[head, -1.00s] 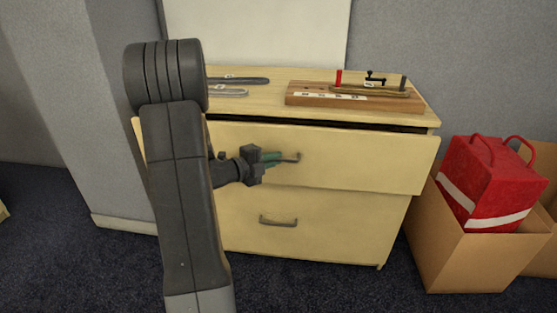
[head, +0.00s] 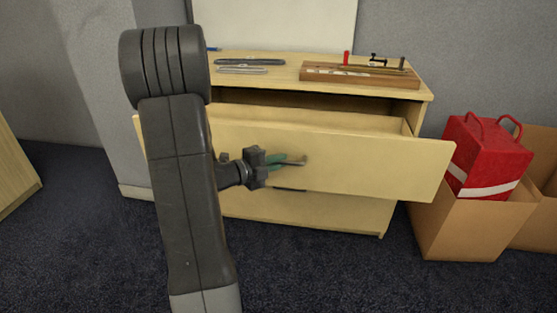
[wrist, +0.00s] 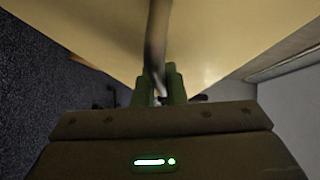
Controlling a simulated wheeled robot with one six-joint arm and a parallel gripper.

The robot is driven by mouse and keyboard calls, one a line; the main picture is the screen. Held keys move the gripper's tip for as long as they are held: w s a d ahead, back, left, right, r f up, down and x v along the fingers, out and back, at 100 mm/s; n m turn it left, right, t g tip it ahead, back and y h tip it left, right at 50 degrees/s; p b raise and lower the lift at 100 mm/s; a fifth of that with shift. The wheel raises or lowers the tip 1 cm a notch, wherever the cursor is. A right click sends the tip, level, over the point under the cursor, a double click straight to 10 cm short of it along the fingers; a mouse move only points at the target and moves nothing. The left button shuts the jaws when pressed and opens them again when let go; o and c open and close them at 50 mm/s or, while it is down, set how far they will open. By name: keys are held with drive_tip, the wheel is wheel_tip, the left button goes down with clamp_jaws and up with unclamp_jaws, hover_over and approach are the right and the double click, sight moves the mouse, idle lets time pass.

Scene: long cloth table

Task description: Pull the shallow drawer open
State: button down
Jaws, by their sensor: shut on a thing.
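The shallow drawer (head: 375,163) is the top drawer of a light wood cabinet. In the head view it stands out from the cabinet, with a dark gap and part of its inside showing behind the front. My gripper (head: 290,161) is shut on the drawer's handle (head: 303,161) at the middle of the drawer front. In the wrist view the handle (wrist: 156,45) runs between the two green fingers of my gripper (wrist: 165,85), and the pale drawer front (wrist: 90,25) fills the upper part. The fingers hide part of the handle.
A deeper lower drawer (head: 340,212) sits shut beneath. The cabinet top holds a wooden block with small fittings (head: 360,76) and flat grey tools (head: 250,62). A cardboard box (head: 465,225) with a red bag (head: 487,160) stands right. Dark carpet in front is clear.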

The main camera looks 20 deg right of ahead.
drive_tip(key=c, duration=1.5)
unclamp_jaws()
drive_tip(key=shift+a, duration=0.1)
drive_tip(key=p+v, duration=0.3)
drive_tip(key=v, duration=1)
drive_tip(key=shift+s+a, duration=0.15)
drive_tip(key=shift+a, duration=0.1)
drive_tip(key=shift+b+x, duration=1.45)
drive_tip(key=shift+x, duration=5.55)
drive_tip(key=shift+a, duration=0.1)
